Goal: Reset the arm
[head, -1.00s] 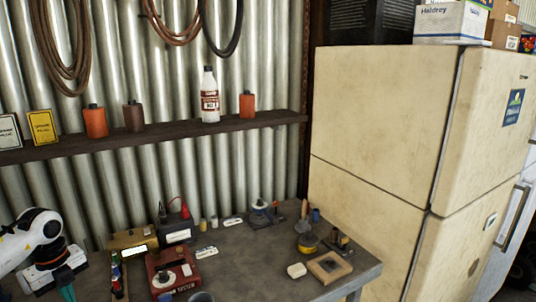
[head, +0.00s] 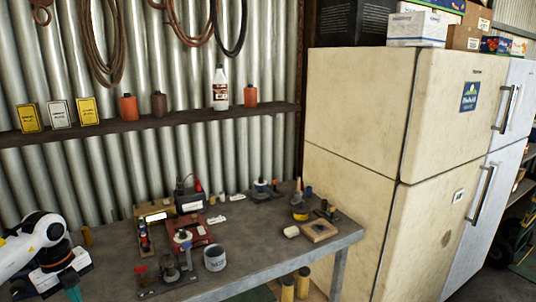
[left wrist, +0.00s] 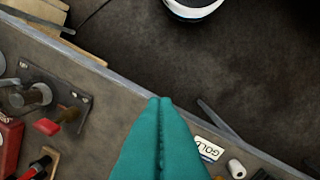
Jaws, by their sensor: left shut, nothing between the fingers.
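My left arm comes in at the lower left of the head view, with the teal base of its gripper (head: 74,294) at the bottom edge; the fingertips are cut off there. In the left wrist view the two teal fingers (left wrist: 160,101) lie together, shut and empty. Their tips appear over the front edge of the grey workbench (left wrist: 112,88); their height above it is unclear. The workbench also shows in the head view (head: 262,240). My right arm and gripper are not in view.
The bench holds a grey cup (head: 215,258), a red device (head: 183,240), a tan block (head: 319,231) and several small tools. A cream fridge (head: 355,110) stands right of it. A bottle shelf (head: 170,119) runs along the corrugated wall. Dark floor (left wrist: 240,70) lies beyond the bench edge.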

